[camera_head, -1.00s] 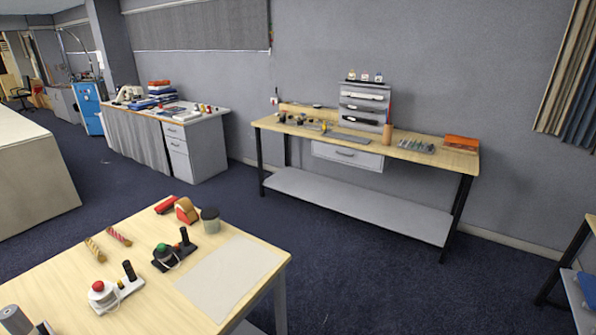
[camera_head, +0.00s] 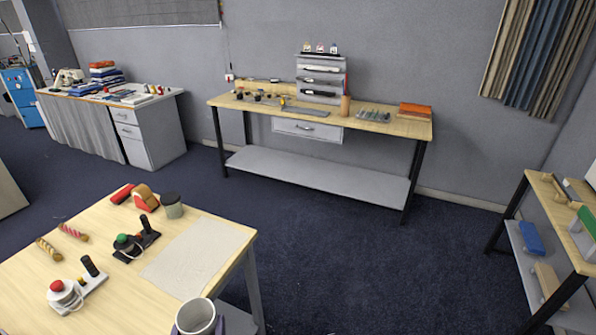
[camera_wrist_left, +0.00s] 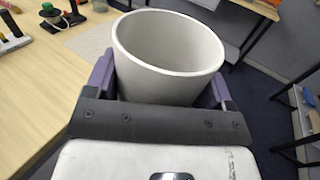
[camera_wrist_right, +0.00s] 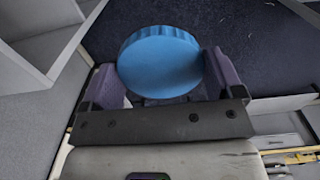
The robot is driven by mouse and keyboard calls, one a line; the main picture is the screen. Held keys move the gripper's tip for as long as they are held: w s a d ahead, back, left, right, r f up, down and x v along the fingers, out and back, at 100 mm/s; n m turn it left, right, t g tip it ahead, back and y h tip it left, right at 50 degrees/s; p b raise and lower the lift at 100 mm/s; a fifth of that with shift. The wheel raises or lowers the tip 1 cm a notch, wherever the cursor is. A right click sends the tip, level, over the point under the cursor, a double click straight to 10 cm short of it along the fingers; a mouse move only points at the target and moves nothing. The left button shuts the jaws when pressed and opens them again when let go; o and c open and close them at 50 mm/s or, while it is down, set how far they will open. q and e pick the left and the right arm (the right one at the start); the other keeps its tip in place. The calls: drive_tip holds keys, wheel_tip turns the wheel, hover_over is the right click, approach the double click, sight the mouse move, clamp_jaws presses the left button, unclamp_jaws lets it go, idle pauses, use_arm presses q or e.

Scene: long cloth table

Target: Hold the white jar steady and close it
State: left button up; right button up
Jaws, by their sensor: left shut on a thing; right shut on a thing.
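The white jar (camera_head: 196,317) is at the bottom of the head view, with its open mouth facing up. It fills the upper middle of the left wrist view (camera_wrist_left: 165,60), and its inside looks empty. My left gripper (camera_wrist_left: 160,90) is shut on the jar, with one purple finger on each side. A blue ridged lid (camera_wrist_right: 160,62) shows in the right wrist view. My right gripper (camera_wrist_right: 168,80) is shut on the lid, with its fingers at the left and right of the rim. The lid is apart from the jar. My right gripper and the lid are out of the head view.
The wooden table (camera_head: 110,270) at lower left holds a pale sheet (camera_head: 195,255), two spool devices, a grey pot (camera_head: 172,206) and small items. A workbench (camera_head: 330,125) stands against the wall. A shelf unit (camera_head: 560,225) stands at right. Dark floor between them is open.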

use_arm(q)
drive_tip(key=r, duration=0.1)
drive_tip(key=s+d+r+m+h, duration=0.1)
drive_tip(key=r, duration=0.1)
drive_tip(key=r+h, duration=0.1)
drive_tip(key=r, duration=0.1)
drive_tip(key=shift+s+d+m, duration=0.3)
drive_tip(key=shift+s+m, duration=0.05)
drive_tip(key=shift+m, duration=0.05)
use_arm(e)
drive_tip(key=w+a+r+n, duration=0.2)
drive_tip(key=w+a+r, duration=0.3)
drive_tip(key=a+r, duration=0.35)
drive_tip(key=w+a+r+n, duration=0.2)
drive_tip(key=w+a+r, duration=0.45)
drive_tip(key=a, duration=0.35)
use_arm(q)
wheel_tip(320, 180, up, 23)
drive_tip(key=a+p, duration=0.1)
drive_tip(key=p, duration=1.9)
drive_tip(key=shift+w+f+h, duration=0.2)
drive_tip(key=shift+w+h, duration=0.1)
use_arm(e)
drive_tip(key=s+r, duration=0.4)
drive_tip(key=r, duration=0.4)
drive_tip(key=s+r, duration=0.5)
drive_tip(key=r, duration=0.3)
drive_tip(key=shift+s+r, duration=0.3)
use_arm(q)
drive_tip(key=shift+d+f, duration=0.1)
